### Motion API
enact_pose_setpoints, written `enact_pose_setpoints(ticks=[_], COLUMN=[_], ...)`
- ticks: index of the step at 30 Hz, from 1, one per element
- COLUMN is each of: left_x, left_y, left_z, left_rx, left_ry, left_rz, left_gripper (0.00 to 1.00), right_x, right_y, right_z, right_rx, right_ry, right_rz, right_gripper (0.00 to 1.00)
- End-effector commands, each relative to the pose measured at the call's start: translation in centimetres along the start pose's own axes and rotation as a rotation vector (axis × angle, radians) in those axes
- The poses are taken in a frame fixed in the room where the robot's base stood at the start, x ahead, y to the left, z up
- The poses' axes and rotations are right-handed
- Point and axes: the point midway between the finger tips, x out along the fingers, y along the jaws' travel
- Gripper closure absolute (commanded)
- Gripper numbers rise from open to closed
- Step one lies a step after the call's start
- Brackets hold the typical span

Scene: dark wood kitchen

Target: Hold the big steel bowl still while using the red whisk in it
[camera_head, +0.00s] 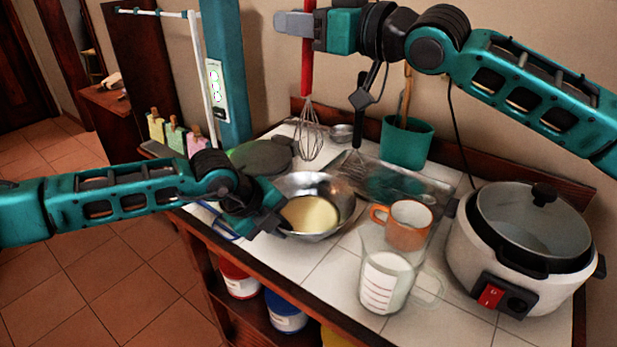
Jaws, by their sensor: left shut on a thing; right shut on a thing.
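The big steel bowl (312,184) stands on the white tiled counter, with pale yellow batter (309,214) inside. My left gripper (268,223) is shut on the bowl's rim at its near left side. My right gripper (296,26) is high at the top of the view, shut on the red handle of the whisk (307,70). The whisk hangs upright, its wire head (309,136) down. The wires appear above and behind the bowl in the picture, clear of the batter. The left gripper's fingertips are partly hidden against the rim.
A green pot (405,145) of utensils, a clear tray (408,184), an orange mug (408,226), a glass measuring cup (384,284) and a rice cooker (540,262) crowd the counter right of the bowl. A dark green round pan (262,156) is behind it.

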Motion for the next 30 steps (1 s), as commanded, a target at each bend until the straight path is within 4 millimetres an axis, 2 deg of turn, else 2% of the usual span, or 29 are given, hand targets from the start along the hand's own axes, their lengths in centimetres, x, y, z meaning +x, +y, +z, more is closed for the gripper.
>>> enact_pose_setpoints(ticks=[1,2,3,11,20,23,30], left_x=[0.0,0.0,0.0,0.0,-0.4,-1.5,-6.5], left_y=[0.0,0.0,0.0,0.0,0.0,-0.1,0.0], left_z=[0.0,0.0,0.0,0.0,0.0,0.1,0.1], left_rx=[0.0,0.0,0.0,0.0,0.0,0.0,-0.001], left_ry=[0.0,0.0,0.0,0.0,0.0,-0.001,-0.002], left_rz=[-0.001,-0.001,-0.001,0.0,-0.001,-0.002,-0.003], left_gripper=[1.0,0.91,0.87,0.63,0.63,0.63,0.63], right_x=[0.0,0.0,0.0,0.0,0.0,0.0,0.0], right_y=[0.0,0.0,0.0,0.0,0.0,0.0,0.0], right_z=[0.0,0.0,0.0,0.0,0.0,0.0,0.0], right_rx=[0.0,0.0,0.0,0.0,0.0,0.0,0.0], right_ry=[0.0,0.0,0.0,0.001,0.001,0.001,0.001], right_rz=[0.0,0.0,0.0,0.0,0.0,0.0,0.0], right_gripper=[1.0,1.0,1.0,1.0,1.0,1.0,1.0])
